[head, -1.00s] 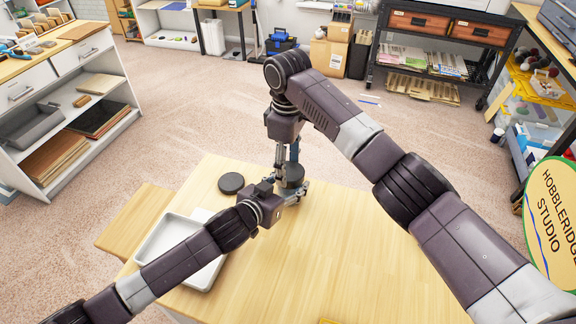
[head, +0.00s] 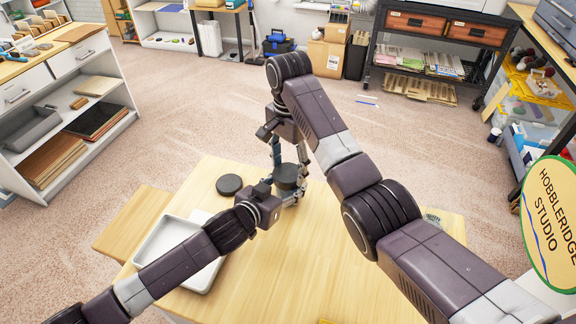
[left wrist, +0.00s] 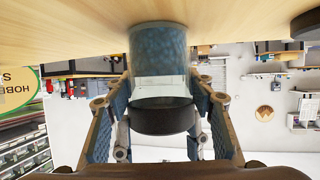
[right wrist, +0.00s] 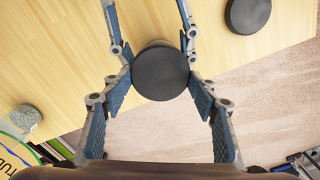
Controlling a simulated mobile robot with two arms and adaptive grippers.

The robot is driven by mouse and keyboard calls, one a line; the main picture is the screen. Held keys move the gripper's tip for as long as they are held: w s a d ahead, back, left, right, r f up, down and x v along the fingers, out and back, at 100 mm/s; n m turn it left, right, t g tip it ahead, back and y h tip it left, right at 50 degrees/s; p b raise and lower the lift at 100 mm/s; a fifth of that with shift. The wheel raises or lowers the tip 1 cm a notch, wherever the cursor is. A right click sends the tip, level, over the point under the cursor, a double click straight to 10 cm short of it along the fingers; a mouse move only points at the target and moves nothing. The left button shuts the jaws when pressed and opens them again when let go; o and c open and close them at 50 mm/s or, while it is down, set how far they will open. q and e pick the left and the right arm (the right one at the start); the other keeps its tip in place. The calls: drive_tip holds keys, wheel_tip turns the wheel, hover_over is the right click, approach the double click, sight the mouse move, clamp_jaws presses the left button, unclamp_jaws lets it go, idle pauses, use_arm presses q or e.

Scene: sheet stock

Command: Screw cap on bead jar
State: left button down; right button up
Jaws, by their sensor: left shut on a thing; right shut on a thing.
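The bead jar (left wrist: 158,55), clear with blue beads and a pale band, stands upright on the table; the left wrist view shows it inverted. A dark round cap (right wrist: 160,72) sits on its mouth, apparently level; it also shows in the head view (head: 290,174). My left gripper (left wrist: 160,82) is shut on the jar from the side. My right gripper (right wrist: 162,82) reaches down from above and is shut on the cap, a finger on each side. In the head view the jar is mostly hidden by the cap and my left gripper.
Another dark disc (head: 229,185) lies flat on the table (head: 330,265), left of the jar. A white tray (head: 160,246) lies at the front left, under my left arm. A grey speckled piece (right wrist: 27,117) lies on the right, partly hidden by my right arm in the head view.

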use_arm(q)
drive_tip(key=shift+f, duration=0.1)
use_arm(e)
drive_tip(key=o, duration=0.9)
drive_tip(key=shift+c, duration=0.2)
wheel_tip(320, 180, up, 6)
drive_tip(key=shift+w+r, duration=0.1)
drive_tip(key=shift+r, duration=2.95)
use_arm(q)
drive_tip(key=c, duration=0.8)
unclamp_jaws()
drive_tip(key=v, duration=1.2)
